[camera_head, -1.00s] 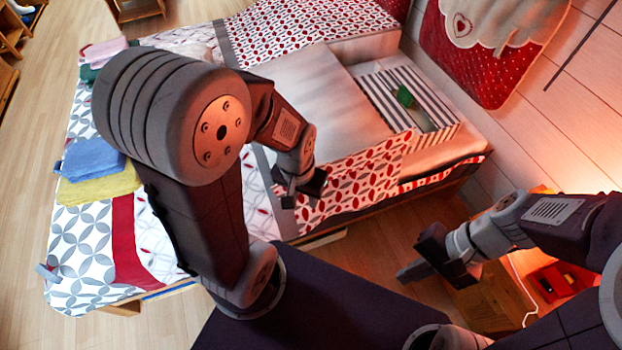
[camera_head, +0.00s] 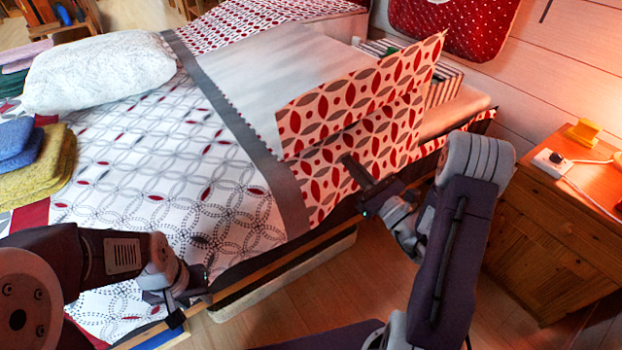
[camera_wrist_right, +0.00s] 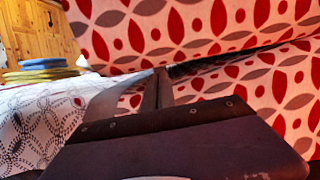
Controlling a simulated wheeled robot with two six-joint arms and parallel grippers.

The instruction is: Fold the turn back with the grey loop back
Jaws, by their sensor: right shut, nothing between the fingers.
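The turn back (camera_head: 345,105) is a pale flap with red and grey petal shapes at the near side of the bed. It stands raised and creased, its upper right corner pointing up. A plain grey band (camera_head: 245,135) runs along its left side. I cannot make out a separate grey loop. My right gripper (camera_head: 352,172) is shut and empty, close against the flap's lower part; I cannot tell if it touches. In the right wrist view the fingers (camera_wrist_right: 158,88) point at the patterned cloth (camera_wrist_right: 200,30). My left gripper (camera_head: 172,308) is low at the bed's near edge, apart from the flap; its jaw opening is unclear.
A white pillow (camera_head: 98,72) lies on the bed at the back left. Folded yellow towels (camera_head: 38,170) and blue towels (camera_head: 18,145) lie at the left. A wooden nightstand (camera_head: 560,215) stands at the right. A striped box (camera_head: 443,85) is partly hidden behind the flap.

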